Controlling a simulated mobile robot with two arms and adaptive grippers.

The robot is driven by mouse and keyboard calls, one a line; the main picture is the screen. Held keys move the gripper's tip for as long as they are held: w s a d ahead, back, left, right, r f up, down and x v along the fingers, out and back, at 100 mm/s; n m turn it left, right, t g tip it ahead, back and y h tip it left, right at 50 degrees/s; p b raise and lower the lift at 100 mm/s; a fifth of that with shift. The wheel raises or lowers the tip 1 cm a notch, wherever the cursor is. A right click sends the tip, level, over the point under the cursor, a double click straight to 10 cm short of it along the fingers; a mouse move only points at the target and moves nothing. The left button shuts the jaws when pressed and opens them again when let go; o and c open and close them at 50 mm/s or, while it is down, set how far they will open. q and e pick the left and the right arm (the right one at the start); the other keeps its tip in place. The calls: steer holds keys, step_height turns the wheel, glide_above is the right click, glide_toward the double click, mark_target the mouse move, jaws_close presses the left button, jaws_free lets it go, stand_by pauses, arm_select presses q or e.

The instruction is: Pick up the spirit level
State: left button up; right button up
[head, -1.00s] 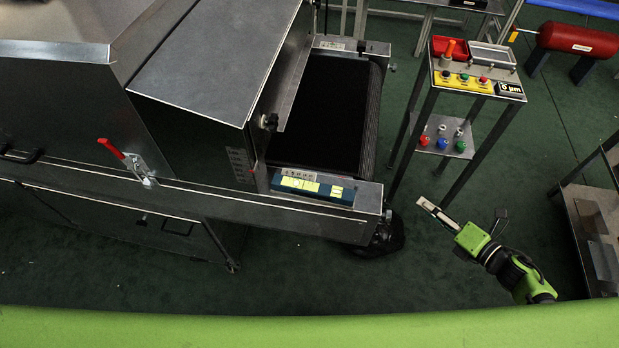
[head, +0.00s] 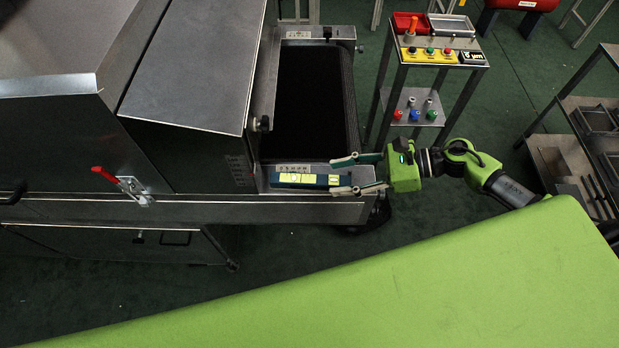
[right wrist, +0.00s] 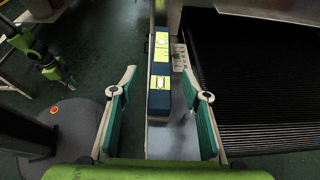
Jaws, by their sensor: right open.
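The spirit level (head: 308,180) is a dark blue bar with yellow labels. It lies on the metal ledge at the front end of the dryer's belt. It also shows in the right wrist view (right wrist: 160,75), running away from the camera. My right gripper (head: 337,177) is open, its two fingers pointing left at the level's right end. In the right wrist view my right gripper (right wrist: 158,72) has the level's near end between its fingers in the picture, with gaps on both sides. My left gripper (right wrist: 50,70) seems to show small at the upper left there; its jaws are unclear.
The dark conveyor belt (head: 310,100) runs just behind the ledge. The dryer housing (head: 190,70) rises to the left, with a red-handled clamp (head: 105,174). A stand with buttons (head: 432,55) is behind my right arm. A metal shelf (head: 580,110) stands at the right.

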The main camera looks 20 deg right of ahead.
mark_target(318, 179)
steer(key=x, duration=0.2)
steer(key=shift+w+a, duration=0.1)
steer(key=shift+a, duration=0.2)
steer(key=shift+w+a, duration=0.1)
steer(key=shift+a, duration=0.15)
steer(key=shift+w+a+f+p, duration=0.1)
steer(key=shift+a+p, duration=0.1)
steer(key=shift+p, duration=0.3)
steer(key=p+x, duration=0.2)
steer(key=x, duration=0.2)
steer(key=shift+f, duration=0.1)
steer(key=shift+w+a+f, duration=0.1)
steer(key=shift+a+f, duration=0.1)
steer(key=shift+a, duration=0.05)
steer(key=shift+d, duration=0.1)
jaws_close()
arm_select(q)
steer(key=r, duration=0.3)
steer(key=shift+d+r, duration=0.15)
steer(key=shift+d, duration=0.1)
arm_select(e)
steer(key=shift+r, duration=0.15)
